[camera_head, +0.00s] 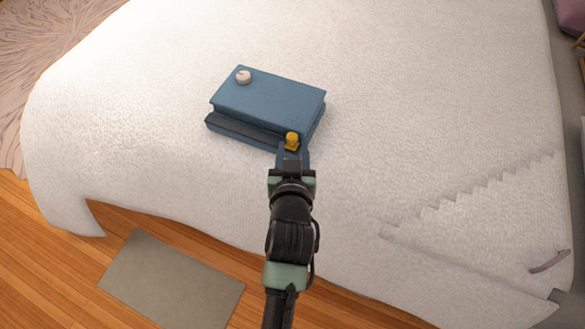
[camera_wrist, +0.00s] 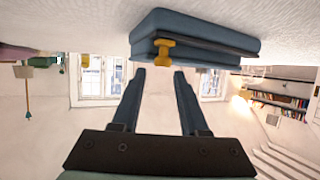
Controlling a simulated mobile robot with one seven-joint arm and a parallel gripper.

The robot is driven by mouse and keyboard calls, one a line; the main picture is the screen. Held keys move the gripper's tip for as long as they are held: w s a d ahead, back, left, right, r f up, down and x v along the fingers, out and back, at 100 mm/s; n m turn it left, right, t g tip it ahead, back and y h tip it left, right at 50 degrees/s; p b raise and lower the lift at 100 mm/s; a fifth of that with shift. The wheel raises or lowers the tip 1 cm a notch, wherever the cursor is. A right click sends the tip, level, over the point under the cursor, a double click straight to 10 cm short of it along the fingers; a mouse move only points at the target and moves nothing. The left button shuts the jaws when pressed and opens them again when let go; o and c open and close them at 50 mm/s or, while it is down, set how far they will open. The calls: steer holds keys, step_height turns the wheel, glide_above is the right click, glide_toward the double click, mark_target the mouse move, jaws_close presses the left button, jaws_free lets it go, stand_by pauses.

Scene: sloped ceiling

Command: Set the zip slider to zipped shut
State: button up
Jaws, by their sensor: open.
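A blue box-like case (camera_head: 268,98) lies on the white bed cover. A dark strip (camera_head: 243,131) runs along its near side. The yellow zip slider (camera_head: 291,141) is at the right end of this side, close to the case's right corner. My gripper (camera_head: 293,153) is open, its two fingers pointing at the slider from the near side. In the wrist view, which looks upside down, the slider (camera_wrist: 163,49) shows just beyond and between the open fingertips (camera_wrist: 160,72), with nothing gripped. Whether a fingertip touches it, I cannot tell.
A round whitish knob (camera_head: 243,77) sits on top of the case at the far left. The bed (camera_head: 430,110) around the case is clear. A grey mat (camera_head: 170,279) lies on the wooden floor in front of the bed.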

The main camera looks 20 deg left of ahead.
steer(key=v, duration=0.9)
steer(key=shift+p, duration=0.35)
steer(key=shift+d, duration=0.1)
steer(key=w+d+r+t, duration=0.2)
steer(key=w+r+t, duration=0.1)
steer(key=r, duration=0.7)
steer(key=w+d+r+m+t+h, duration=0.1)
steer(key=w+d+r+t, duration=0.15)
steer(key=r, duration=0.75)
steer(key=w+d+r+t, duration=0.1)
steer(key=w+r+t, duration=0.15)
steer(key=r, duration=0.75)
steer(key=s+d+r+m+t+h+p, duration=0.1)
steer(key=r+p, duration=0.4)
steer(key=r, duration=0.8)
steer(key=s+d+r+m+t+h+p, duration=0.1)
steer(key=s+r+p, duration=0.4)
steer(key=r, duration=0.8)
steer(key=s+d+r+m+t+h+p, duration=0.1)
steer(key=s+d+r+t+p, duration=0.1)
steer(key=r, duration=1.1)
steer(key=d+t+p, duration=0.1)
steer(key=t+p, duration=0.1)
steer(key=p, duration=0.1)
steer(key=shift+s+d+t+h, duration=0.25)
steer(key=shift+s+t+h, duration=0.05)
steer(key=shift+s+t, duration=0.1)
